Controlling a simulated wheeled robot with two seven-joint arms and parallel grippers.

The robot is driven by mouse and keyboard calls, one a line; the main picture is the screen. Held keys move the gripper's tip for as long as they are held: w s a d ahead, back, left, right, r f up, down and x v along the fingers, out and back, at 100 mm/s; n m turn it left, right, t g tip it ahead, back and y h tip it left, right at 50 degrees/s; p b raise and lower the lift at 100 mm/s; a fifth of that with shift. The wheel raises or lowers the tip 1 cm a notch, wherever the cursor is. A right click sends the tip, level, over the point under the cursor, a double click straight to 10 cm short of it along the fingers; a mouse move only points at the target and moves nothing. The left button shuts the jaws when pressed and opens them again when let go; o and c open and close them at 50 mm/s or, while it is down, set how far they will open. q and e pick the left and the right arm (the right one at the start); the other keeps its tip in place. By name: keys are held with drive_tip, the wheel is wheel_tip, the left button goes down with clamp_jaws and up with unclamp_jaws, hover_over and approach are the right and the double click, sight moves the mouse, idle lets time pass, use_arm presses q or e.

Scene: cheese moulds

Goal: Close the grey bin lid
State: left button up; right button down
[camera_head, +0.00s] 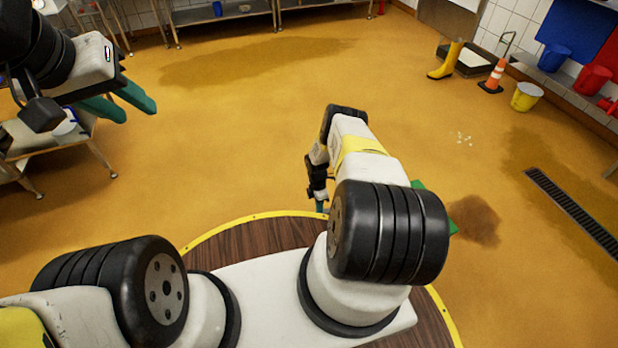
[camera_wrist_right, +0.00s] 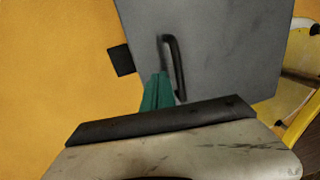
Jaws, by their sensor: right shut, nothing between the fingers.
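A flat grey panel (camera_wrist_right: 225,55), which looks like the bin lid, fills the upper middle of the right wrist view. It bears a black bar handle (camera_wrist_right: 179,68). My right gripper (camera_wrist_right: 158,76) has its teal fingers together, just left of the handle and over the panel. I cannot tell if they touch it. In the head view only a bit of the right gripper (camera_head: 320,205) shows below my arm; the lid and bin are not recognisable there. My left gripper (camera_head: 138,112) is raised at the upper left, fingers apart and empty.
A black tab (camera_wrist_right: 121,60) sits at the panel's left edge. Something green (camera_head: 452,228) shows partly behind my right arm. A steel table (camera_head: 45,140) stands at the left. A yellow boot (camera_head: 447,62), cone (camera_head: 493,76) and yellow bucket (camera_head: 526,97) are far right. The middle floor is clear.

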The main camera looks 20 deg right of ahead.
drive_tip(key=shift+r, duration=0.1)
drive_tip(key=w+r+m+t, duration=0.1)
drive_tip(key=w+r, duration=0.2)
drive_tip(key=r, duration=0.7)
drive_tip(key=w+r+m, duration=0.2)
drive_tip(key=w+r, duration=0.1)
drive_tip(key=r, duration=0.7)
drive_tip(key=w+r+m+t, duration=0.1)
drive_tip(key=w+r, duration=0.2)
drive_tip(key=r, duration=0.7)
wheel_tip(320, 180, up, 21)
drive_tip(key=s+a+m+t, duration=0.1)
drive_tip(key=s+a+m, duration=0.1)
drive_tip(key=m, duration=0.2)
drive_tip(key=s+a+r+m+t, duration=0.1)
drive_tip(key=s+a+r+m, duration=0.1)
drive_tip(key=s+r, duration=0.65)
drive_tip(key=s+a+r+m+t, duration=0.25)
drive_tip(key=s+r, duration=0.25)
drive_tip(key=r, duration=0.6)
drive_tip(key=s+a+r+m+t+y, duration=0.1)
drive_tip(key=s+a+r+m, duration=0.1)
drive_tip(key=s, duration=0.7)
drive_tip(key=s+a+r+m+y, duration=0.1)
drive_tip(key=s+a+r+m, duration=0.1)
drive_tip(key=s, duration=0.7)
drive_tip(key=shift+s+a+r+m+t, duration=0.15)
drive_tip(key=shift+s+r+m+t, duration=0.15)
drive_tip(key=shift+m, duration=0.55)
